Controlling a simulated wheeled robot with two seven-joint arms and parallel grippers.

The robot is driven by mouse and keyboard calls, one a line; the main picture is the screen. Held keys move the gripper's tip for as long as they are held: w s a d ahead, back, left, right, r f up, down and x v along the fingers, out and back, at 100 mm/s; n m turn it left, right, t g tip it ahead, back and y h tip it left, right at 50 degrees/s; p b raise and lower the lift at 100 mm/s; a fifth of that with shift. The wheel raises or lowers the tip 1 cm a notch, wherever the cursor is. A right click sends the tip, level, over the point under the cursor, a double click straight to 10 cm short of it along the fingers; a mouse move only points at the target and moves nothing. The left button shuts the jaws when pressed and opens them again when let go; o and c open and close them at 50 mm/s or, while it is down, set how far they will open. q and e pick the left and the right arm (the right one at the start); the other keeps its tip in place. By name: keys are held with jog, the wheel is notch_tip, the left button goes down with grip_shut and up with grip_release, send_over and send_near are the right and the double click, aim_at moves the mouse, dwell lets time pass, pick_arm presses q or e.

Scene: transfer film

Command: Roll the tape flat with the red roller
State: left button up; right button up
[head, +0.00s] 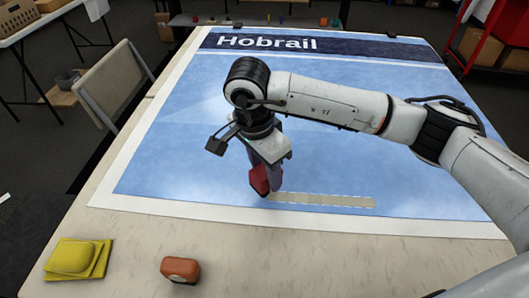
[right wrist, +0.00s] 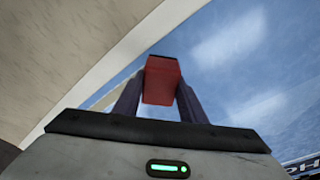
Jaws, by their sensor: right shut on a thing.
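The tape (head: 325,200) is a pale beige strip lying on the lower part of the blue "Hobrail" sheet, running left to right. The red roller (head: 260,181) is at the left end of the tape; whether it touches the tape cannot be told. My right gripper (head: 270,172) is shut on the roller. In the right wrist view the red roller (right wrist: 161,80) sits between the two dark fingers of the gripper (right wrist: 158,98). The roller's underside is hidden. My left gripper is not in view.
The blue sheet (head: 180,150) with a white border covers most of the table (head: 130,250). A chair (head: 115,82) stands left of the table. Small items sit beyond the far edge.

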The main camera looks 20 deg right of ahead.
jog(key=shift+r+p, duration=0.95)
jog(key=shift+r, duration=1.25)
